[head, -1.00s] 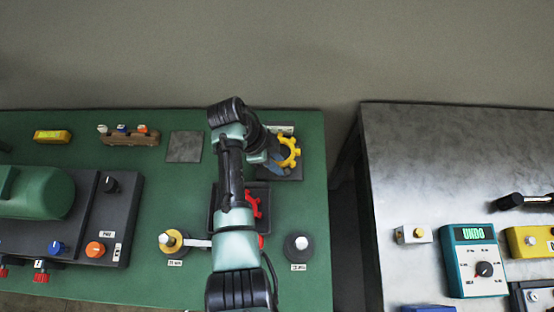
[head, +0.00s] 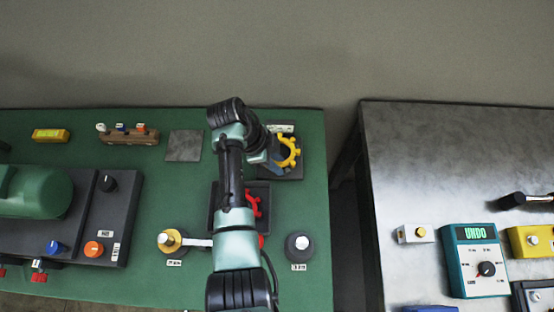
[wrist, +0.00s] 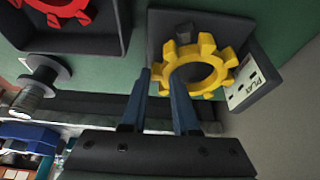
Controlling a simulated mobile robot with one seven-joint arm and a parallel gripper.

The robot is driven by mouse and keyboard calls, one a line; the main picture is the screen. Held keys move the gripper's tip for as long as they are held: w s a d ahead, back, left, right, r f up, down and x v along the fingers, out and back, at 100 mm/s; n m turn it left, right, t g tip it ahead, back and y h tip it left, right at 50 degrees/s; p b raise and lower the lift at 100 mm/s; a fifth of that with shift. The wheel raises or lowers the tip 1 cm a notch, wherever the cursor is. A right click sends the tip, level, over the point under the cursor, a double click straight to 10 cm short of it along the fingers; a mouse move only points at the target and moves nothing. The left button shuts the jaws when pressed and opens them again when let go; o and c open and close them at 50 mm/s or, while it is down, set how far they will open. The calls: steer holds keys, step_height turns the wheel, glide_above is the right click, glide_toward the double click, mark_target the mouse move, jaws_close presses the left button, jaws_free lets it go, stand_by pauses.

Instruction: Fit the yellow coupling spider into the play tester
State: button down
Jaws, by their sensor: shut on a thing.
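The yellow coupling spider (wrist: 231,69) is a toothed ring. My gripper (wrist: 165,84) is shut on its near-left side in the wrist view, with the ring between the blue fingers. The spider also shows in the head view (head: 291,146), beside my wrist at the table's back right. In the head view my arm hides part of the tester (head: 294,173).
A red spider (wrist: 62,7) lies in a dark tray (wrist: 112,45) close by. A grey post on a round base (head: 298,247) stands in front on the green table (head: 317,200). A gap separates this table from the metal table (head: 420,150).

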steer(key=shift+f+b, duration=0.5)
steer(key=shift+f, duration=0.15)
steer(key=c, duration=0.6)
jaws_free()
steer(key=v, duration=1.3)
steer(key=shift+b, duration=0.4)
